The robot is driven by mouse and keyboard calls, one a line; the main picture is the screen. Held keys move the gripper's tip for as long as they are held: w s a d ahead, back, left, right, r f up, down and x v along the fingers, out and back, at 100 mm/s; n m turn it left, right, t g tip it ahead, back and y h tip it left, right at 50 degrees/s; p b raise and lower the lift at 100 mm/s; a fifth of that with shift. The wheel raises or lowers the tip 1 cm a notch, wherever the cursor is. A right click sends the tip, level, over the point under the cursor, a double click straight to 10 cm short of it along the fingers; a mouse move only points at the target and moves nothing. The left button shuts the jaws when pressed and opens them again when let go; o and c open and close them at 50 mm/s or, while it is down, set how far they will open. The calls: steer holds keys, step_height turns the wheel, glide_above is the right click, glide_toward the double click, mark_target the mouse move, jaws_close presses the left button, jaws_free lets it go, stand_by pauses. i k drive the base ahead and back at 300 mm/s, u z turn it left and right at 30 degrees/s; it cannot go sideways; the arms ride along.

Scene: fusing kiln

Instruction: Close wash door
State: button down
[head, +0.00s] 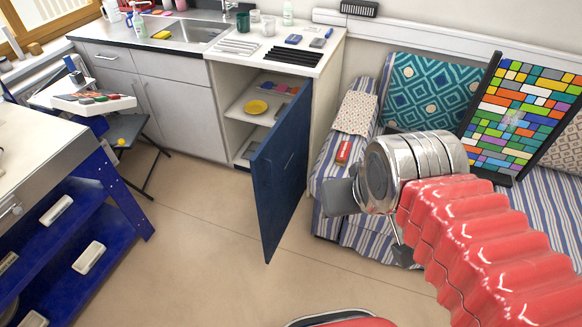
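The wash door (283,170) is a dark blue panel on the cabinet under the counter, right of the sink. It stands swung wide open into the room, and the shelves behind it show. My gripper (369,228) is at the end of the red ribbed arm, right of the door and in front of the striped sofa. Its two grey fingers look spread apart, with nothing seen between them. In the picture there is a gap between the gripper and the door; the depth between them is hard to tell.
A blue-legged workbench (110,215) is at left. The floor (190,235) between is clear.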

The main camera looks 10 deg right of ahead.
mark_target(279, 165)
steer(key=i, duration=0.95)
